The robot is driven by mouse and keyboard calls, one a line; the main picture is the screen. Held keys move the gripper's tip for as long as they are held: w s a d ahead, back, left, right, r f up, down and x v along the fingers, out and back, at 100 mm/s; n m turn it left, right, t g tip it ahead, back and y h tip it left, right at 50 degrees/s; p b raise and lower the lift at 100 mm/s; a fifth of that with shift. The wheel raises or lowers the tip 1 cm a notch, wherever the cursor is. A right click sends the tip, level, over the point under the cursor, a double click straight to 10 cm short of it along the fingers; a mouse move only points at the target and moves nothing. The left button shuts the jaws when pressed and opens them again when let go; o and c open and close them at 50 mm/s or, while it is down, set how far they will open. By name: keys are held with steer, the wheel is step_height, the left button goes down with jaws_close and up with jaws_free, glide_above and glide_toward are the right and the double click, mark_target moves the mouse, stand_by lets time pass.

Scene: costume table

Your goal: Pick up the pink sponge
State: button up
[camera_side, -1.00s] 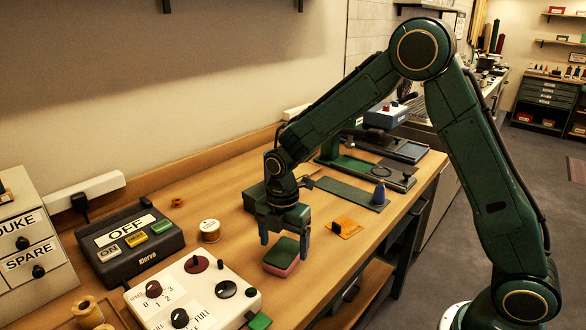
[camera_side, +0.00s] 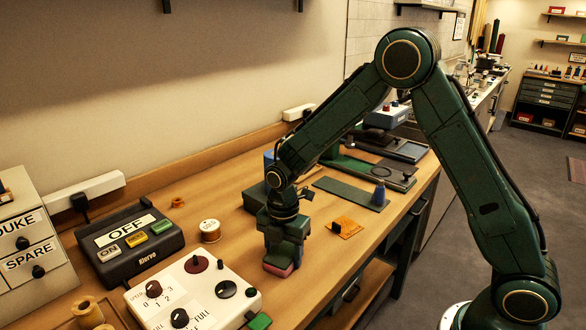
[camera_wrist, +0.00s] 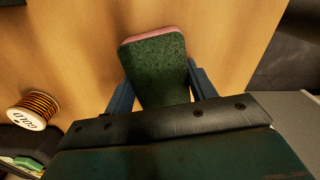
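The pink sponge (camera_side: 279,269) lies on the wooden bench, with a dark green upper face; in the side view mostly its pink lower edge shows. In the wrist view the sponge (camera_wrist: 155,62) is seen from above, its green face up and a pink rim along the far edge. My gripper (camera_side: 284,253) is down over the sponge. In the wrist view the blue fingers of my gripper (camera_wrist: 160,85) stand on either side of it, close to its sides. The fingers are apart; whether they touch it I cannot tell.
A cream control box (camera_side: 195,297) with knobs is close on the left. A thread spool (camera_side: 210,231) and a dark OFF switch box (camera_side: 127,245) are farther left. An orange piece (camera_side: 345,228) and a green mat (camera_side: 345,192) lie to the right. The bench's front edge is near.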

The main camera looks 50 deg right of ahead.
mark_target(284, 250)
steer(key=shift+c, duration=1.3)
steer(key=shift+r, duration=0.1)
step_height(284, 250, up, 20)
steer(key=shift+w+d, duration=0.1)
